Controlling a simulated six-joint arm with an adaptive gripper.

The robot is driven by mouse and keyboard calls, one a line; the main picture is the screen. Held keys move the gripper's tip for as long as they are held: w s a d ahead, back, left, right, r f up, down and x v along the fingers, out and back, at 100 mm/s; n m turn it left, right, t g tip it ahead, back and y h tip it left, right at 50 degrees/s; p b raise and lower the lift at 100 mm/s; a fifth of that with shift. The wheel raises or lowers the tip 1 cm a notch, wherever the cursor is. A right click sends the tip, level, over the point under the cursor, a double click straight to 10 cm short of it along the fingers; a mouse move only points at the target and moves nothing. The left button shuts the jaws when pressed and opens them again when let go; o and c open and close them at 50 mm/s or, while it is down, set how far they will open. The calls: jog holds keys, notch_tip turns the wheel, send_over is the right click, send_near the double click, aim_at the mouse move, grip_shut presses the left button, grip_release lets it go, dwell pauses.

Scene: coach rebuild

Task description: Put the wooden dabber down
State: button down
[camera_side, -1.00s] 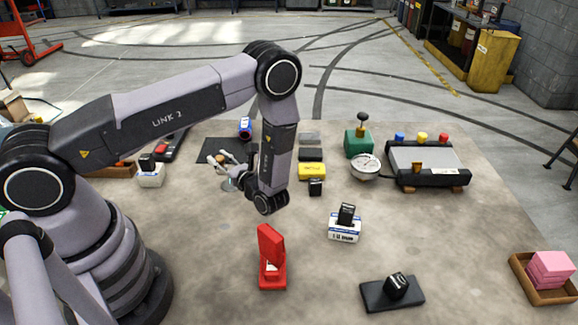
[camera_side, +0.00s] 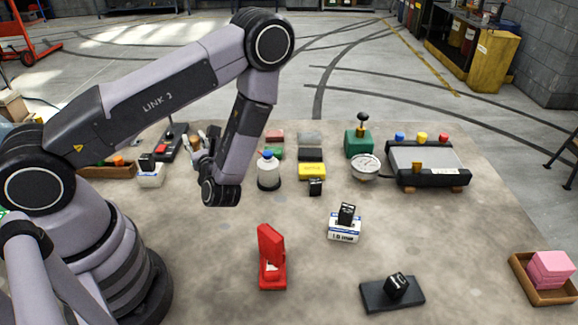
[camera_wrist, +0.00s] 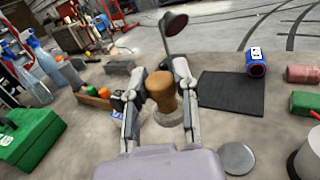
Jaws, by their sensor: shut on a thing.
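In the wrist view the wooden dabber (camera_wrist: 161,90), a brown turned knob shape, stands upright between the two fingers of my gripper (camera_wrist: 159,95). My gripper is shut on it. A pale round shape shows around its lower part, and I cannot tell whether the dabber touches it. In the side view my gripper (camera_side: 203,147) is left of centre, beyond my wrist, and the dabber there is too small and covered to make out clearly.
A black mat (camera_wrist: 232,93) lies to the right, with a blue can (camera_wrist: 256,62) at its far edge. A grey disc (camera_wrist: 238,158) lies nearer. A white bottle (camera_side: 268,176), red stamp (camera_side: 271,262) and white box (camera_side: 344,231) stand around. The tabletop's front middle has free room.

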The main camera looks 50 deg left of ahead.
jog(key=shift+m+t+h, duration=0.4)
jog(key=shift+m+t, duration=0.1)
jog(key=shift+t, duration=0.4)
jog(key=w+a+f, duration=0.2)
jog(key=w+f, duration=0.1)
jog(key=w, duration=0.1)
jog(key=w+a+f, duration=0.3)
jog(key=w, duration=0.2)
jog(key=w+a+f, duration=0.2)
jog(key=w+f, duration=0.1)
jog(key=w, duration=0.2)
jog(key=shift+a+f, duration=0.1)
jog(key=shift+a, duration=0.15)
jog(key=shift+w+a+f, duration=0.1)
jog(key=shift+w+f, duration=0.05)
jog(key=shift+f, duration=0.1)
jog(key=shift+w+f, duration=0.2)
jog(key=shift+f, duration=1.55)
jog(key=shift+f, duration=0.15)
jog(key=c, duration=0.9)
grip_release()
jog(key=shift+o, duration=0.2)
